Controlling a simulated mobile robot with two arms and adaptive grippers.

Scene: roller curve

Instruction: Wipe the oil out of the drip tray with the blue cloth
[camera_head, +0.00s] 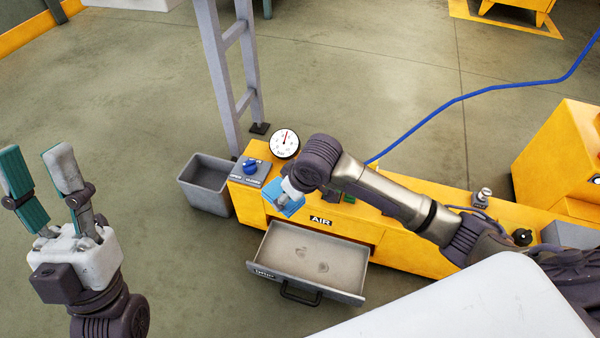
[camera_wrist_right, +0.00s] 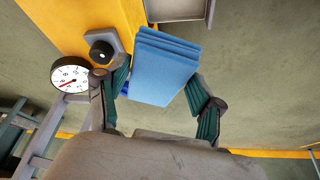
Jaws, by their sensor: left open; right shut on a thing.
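The drip tray (camera_head: 345,289) is a grey drawer pulled out from the front of the yellow AIR unit. Small dark oil patches (camera_head: 323,267) show on its floor. My right gripper (camera_head: 290,197) is shut on the blue cloth (camera_head: 284,208), above the unit's top near its left end, behind the tray. In the right wrist view the folded cloth (camera_wrist_right: 165,65) sits between the fingers; in the head view the wrist hides part of it. My left gripper (camera_head: 37,165) is open and empty, pointing up at the far left, away from the tray.
A grey open bin (camera_head: 207,185) stands left of the yellow unit (camera_head: 405,250). A round gauge (camera_head: 285,143) and blue knob (camera_head: 250,166) are by its left end. A grey ladder-like frame (camera_head: 232,80) rises behind. A white surface (camera_head: 460,310) fills the lower right. Floor left of the tray is clear.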

